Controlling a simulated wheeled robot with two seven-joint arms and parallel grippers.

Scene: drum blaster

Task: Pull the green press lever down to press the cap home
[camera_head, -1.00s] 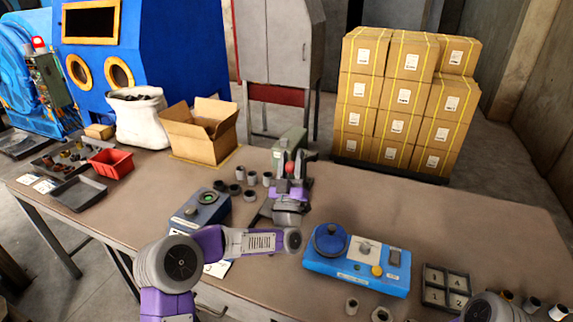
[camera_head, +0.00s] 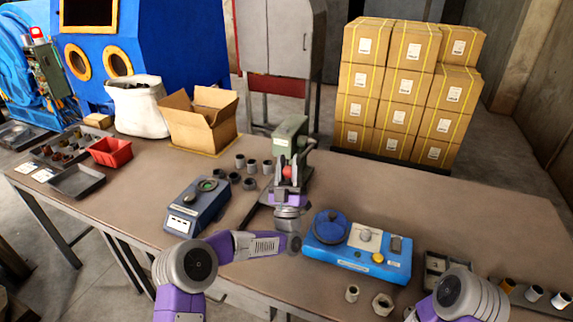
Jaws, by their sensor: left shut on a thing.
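The green press (camera_head: 289,128) stands on a dark base plate (camera_head: 255,214) near the middle of the workbench. A red knob (camera_head: 287,171) shows at the front of the press, low against its body. My left gripper (camera_head: 287,180) reaches up from the front and is shut on the press lever at this knob; the fingers are small and partly hidden by my purple and grey wrist. The cap and what lies under the press ram are hidden. My right arm shows at the lower right, but its gripper is out of the frame.
A dark blue device with a green dial (camera_head: 207,184) stands left of the press, with several grey cylinders (camera_head: 249,184) between. A blue control box (camera_head: 357,262) sits right of it. An open carton (camera_head: 203,130) and a red bin (camera_head: 110,152) are farther left. The back right bench is clear.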

